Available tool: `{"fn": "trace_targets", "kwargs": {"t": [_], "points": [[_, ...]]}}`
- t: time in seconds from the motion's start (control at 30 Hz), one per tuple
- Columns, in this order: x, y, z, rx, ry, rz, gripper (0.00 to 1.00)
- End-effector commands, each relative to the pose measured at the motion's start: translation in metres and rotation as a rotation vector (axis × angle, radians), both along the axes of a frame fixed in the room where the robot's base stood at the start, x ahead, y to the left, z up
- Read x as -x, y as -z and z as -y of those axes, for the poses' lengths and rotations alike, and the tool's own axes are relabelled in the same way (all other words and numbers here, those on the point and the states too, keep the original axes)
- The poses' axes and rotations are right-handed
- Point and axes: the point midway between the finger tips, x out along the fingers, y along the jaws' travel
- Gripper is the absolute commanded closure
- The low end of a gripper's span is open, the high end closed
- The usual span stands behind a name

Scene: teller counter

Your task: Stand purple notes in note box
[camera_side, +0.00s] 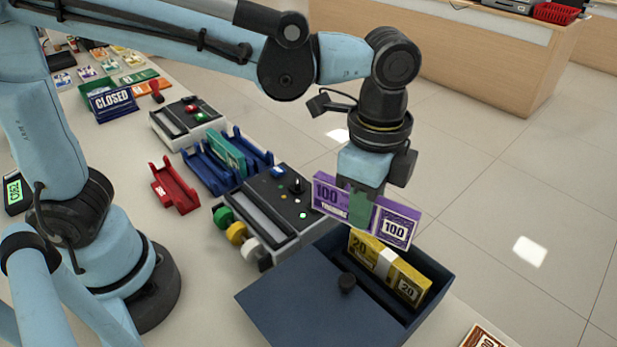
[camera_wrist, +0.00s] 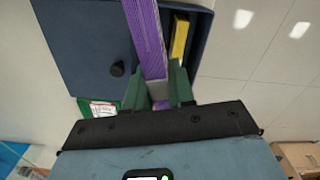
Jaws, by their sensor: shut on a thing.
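My gripper (camera_side: 362,205) is shut on the purple notes (camera_side: 396,223), a banded bundle marked 100. It holds them on edge above the back part of the note box (camera_side: 440,290). In the wrist view the purple notes (camera_wrist: 143,35) run up from between the green fingers (camera_wrist: 160,88). The note box is dark blue, and its lid (camera_side: 310,300) with a round black knob covers the left part. Yellow notes (camera_side: 388,268) marked 20 stand on edge in the open part. In the wrist view the yellow notes (camera_wrist: 180,38) are right of the purple ones.
A grey machine (camera_side: 272,215) with coloured rolls stands left of the box. Blue holders (camera_side: 215,165) with a teal bundle and a red holder (camera_side: 173,187) lie farther left. An orange-brown bundle (camera_side: 485,337) is at the bottom right.

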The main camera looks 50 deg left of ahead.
Motion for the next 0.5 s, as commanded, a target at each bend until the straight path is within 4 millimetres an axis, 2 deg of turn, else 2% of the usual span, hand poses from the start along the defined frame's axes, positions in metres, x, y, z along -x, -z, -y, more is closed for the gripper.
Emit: {"fn": "trace_targets", "kwargs": {"t": [0.03,0.1,0.2,0.5], "points": [[0.007,0.003,0.014,0.0,0.08,0.0,1.0],[0.014,0.006,0.026,0.0,0.164,0.0,1.0],[0.021,0.008,0.037,0.0,0.242,0.0,1.0],[0.024,0.024,0.042,0.0,0.281,0.0,1.0]]}}
